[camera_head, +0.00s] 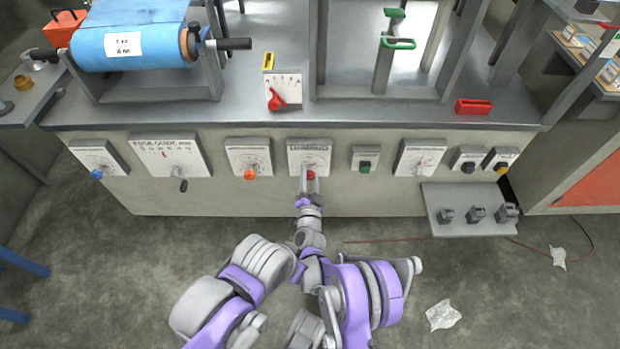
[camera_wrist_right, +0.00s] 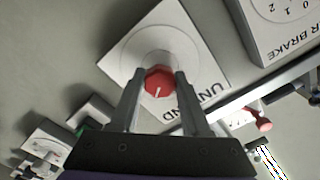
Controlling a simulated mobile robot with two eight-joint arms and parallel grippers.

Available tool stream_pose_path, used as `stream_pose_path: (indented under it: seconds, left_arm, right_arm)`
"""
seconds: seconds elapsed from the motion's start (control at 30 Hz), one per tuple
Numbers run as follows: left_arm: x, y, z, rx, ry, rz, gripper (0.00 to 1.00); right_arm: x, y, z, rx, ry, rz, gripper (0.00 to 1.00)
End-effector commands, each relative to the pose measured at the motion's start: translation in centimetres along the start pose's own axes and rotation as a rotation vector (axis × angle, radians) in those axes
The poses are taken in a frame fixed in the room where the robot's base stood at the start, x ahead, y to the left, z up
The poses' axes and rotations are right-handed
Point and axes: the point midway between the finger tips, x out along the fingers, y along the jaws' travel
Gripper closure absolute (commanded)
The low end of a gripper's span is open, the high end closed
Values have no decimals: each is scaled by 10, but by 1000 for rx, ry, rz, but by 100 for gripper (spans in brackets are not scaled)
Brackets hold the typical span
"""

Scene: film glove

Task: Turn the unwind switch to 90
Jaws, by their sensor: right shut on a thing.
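The unwind switch is a red round knob (camera_wrist_right: 158,80) on a white square panel (camera_wrist_right: 128,55). In the wrist view, "UN" and "ND" of the panel's label show, with a finger hiding the middle. A short white mark on the knob points toward the lower side of that picture. My right gripper (camera_wrist_right: 160,90) is shut on the knob, one finger on each side. In the head view, the knob (camera_head: 310,175) sits at the middle of the bench front, with my right gripper (camera_head: 307,183) reaching it from below. The angle reading is too small to tell. My left gripper is not in view.
An orange knob (camera_head: 250,174) is on the panel to the left, and a green switch (camera_head: 366,167) to the right. A blue roll (camera_head: 135,47) and a red-pointer scale (camera_head: 277,99) are above. A low shelf (camera_head: 440,216) juts out at right. Crumpled paper (camera_head: 442,315) lies on the floor.

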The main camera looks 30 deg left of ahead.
Motion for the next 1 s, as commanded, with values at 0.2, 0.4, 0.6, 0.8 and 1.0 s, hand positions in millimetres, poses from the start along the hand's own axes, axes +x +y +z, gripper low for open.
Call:
stream_pose_path:
  seconds: [0.2, 0.4, 0.6, 0.8, 1.0]
  left_arm:
    - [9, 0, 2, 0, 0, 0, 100]
    - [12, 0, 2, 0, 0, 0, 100]
    - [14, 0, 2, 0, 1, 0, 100]
    - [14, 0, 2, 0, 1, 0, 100]
    - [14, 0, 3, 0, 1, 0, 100]
  right_arm:
    - [0, 1, 0, 201, 2, 0, 100]
    - [0, 0, 0, 363, 2, 0, 100]
    - [0, 0, -1, 484, 2, 0, 100]
    - [0, 0, -1, 556, 2, 0, 100]
    - [0, 0, -1, 586, 2, 0, 100]
